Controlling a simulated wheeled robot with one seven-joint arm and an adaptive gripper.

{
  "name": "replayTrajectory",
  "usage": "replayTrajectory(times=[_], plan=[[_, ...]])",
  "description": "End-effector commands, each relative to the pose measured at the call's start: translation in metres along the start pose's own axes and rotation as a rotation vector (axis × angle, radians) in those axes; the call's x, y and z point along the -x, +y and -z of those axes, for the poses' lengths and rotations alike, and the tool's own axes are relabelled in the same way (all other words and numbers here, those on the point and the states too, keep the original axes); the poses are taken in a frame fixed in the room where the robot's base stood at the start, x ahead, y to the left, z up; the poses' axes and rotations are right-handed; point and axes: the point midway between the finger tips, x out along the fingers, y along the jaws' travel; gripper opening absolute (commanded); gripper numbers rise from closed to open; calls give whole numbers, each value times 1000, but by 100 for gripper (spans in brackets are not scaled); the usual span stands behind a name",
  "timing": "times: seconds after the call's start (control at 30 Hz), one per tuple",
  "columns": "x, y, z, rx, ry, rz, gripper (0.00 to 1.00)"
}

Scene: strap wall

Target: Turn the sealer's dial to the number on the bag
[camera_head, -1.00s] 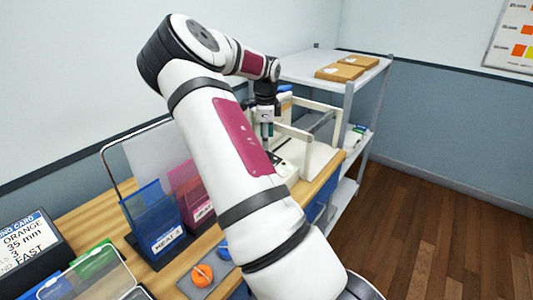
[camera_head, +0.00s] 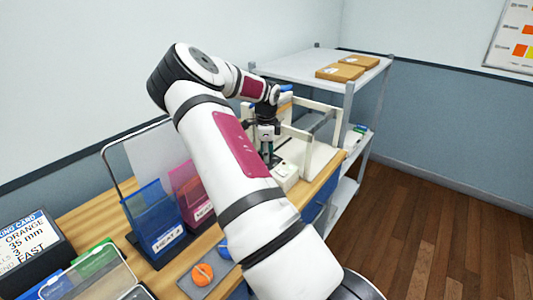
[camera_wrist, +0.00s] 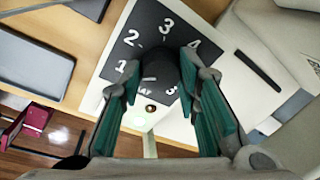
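The sealer is a pale machine (camera_head: 318,158) on the far end of the wooden bench. In the wrist view its dial is a black knob (camera_wrist: 160,72) on a dark plate (camera_wrist: 148,30) with white numbers; 1, 2, 3 and 4 are readable, and the number at lower right is partly hidden. The pointer's setting cannot be told. My gripper (camera_wrist: 160,68) has teal-padded fingers on either side of the knob, with small gaps, so it looks open around it. My gripper (camera_head: 266,150) is above the sealer's front in the head view. No bag is clearly visible at the sealer.
A blue holder (camera_head: 156,215) and a pink holder (camera_head: 195,195) with HEAT labels stand on the bench; their numbers are hard to read. A card (camera_head: 25,235) reads ORANGE, 35 mm, 3, FAST. A shelf (camera_head: 310,66) stands behind.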

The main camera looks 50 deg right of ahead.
Motion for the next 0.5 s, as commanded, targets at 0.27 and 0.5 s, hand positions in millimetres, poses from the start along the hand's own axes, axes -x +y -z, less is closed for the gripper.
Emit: replayTrajectory(times=[0.27, 0.5], plan=[[0, 0, 0, -8, 0, -2, 2], [0, 0, 0, -89, 6, -14, 2]])
